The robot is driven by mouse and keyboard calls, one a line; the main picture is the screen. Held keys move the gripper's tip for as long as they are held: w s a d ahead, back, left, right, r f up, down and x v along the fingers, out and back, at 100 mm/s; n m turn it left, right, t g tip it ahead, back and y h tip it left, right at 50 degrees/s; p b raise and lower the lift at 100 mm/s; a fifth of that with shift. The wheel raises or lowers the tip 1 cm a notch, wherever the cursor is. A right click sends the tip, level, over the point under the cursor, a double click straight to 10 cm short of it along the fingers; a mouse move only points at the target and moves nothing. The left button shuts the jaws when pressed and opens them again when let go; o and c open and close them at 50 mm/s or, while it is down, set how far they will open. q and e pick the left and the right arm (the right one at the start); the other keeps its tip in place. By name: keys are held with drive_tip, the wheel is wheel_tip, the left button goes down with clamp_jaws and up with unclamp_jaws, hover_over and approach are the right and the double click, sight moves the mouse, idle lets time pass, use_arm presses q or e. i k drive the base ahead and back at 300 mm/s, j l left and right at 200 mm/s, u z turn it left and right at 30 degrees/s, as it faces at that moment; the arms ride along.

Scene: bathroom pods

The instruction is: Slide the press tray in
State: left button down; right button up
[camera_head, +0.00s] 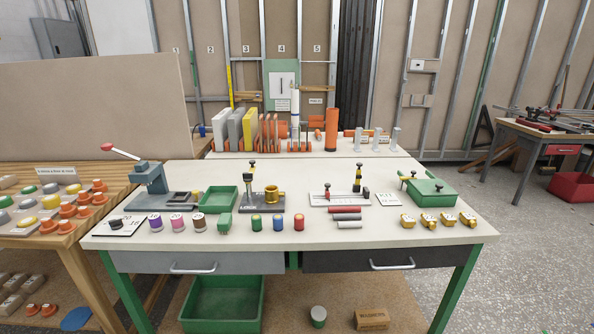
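A grey-blue press (150,178) stands at the left of the white workbench. Its lever rises up and to the left and ends in a red knob (106,147). A low grey tray piece (180,199) sits at the right of the press base, with a dark opening and a small light part on it. I cannot tell how far the tray is out of the press. Neither of my grippers is in view.
A black fixture with a brass ring (271,194) is further right. The bench's front edge (300,246) is mostly clear.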

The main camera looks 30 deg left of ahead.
sight(179, 198)
drive_tip(key=j+u, duration=0.1)
drive_tip(key=u, duration=2.6)
